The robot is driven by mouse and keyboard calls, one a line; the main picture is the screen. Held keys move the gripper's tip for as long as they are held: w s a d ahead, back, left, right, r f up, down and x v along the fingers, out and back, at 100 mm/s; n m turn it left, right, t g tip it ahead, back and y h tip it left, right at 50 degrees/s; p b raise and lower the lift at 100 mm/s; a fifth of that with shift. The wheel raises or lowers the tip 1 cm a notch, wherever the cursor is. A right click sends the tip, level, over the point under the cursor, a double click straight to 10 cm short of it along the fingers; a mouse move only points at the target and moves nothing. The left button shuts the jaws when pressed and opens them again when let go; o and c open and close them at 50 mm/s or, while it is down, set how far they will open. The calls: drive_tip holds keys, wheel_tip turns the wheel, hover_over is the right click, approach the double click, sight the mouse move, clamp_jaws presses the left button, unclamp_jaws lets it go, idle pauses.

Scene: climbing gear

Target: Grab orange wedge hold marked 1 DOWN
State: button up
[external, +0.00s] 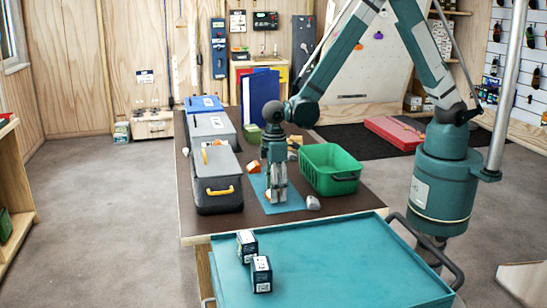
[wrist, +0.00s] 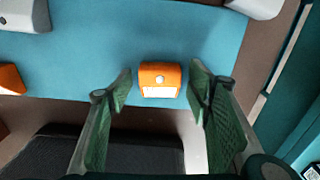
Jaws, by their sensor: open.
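An orange wedge hold (wrist: 160,76) with a pale bolt spot on top and a white label on one face lies on the blue mat (wrist: 85,55). The label's text is too small to read. My gripper (wrist: 160,82) is open, with its two green fingers on either side of the hold and apart from it. In the external view my gripper (external: 277,196) points down over the mat, partly covering the orange hold (external: 268,194). A second orange hold (wrist: 10,80) is at the left edge of the wrist view; it also shows farther back in the external view (external: 254,168).
A dark case with a yellow handle (external: 217,183) stands left of the mat, and a green crate (external: 331,178) stands right. A grey hold (external: 313,203) lies near the front right. A teal tray table (external: 330,270) with two small boxes (external: 262,274) is in front.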

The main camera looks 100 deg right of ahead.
drive_tip(key=shift+c, duration=0.7)
drive_tip(key=c, duration=0.8)
drive_tip(key=shift+c, duration=0.2)
drive_tip(key=shift+r+p, duration=0.55)
drive_tip(key=shift+r, duration=4.45)
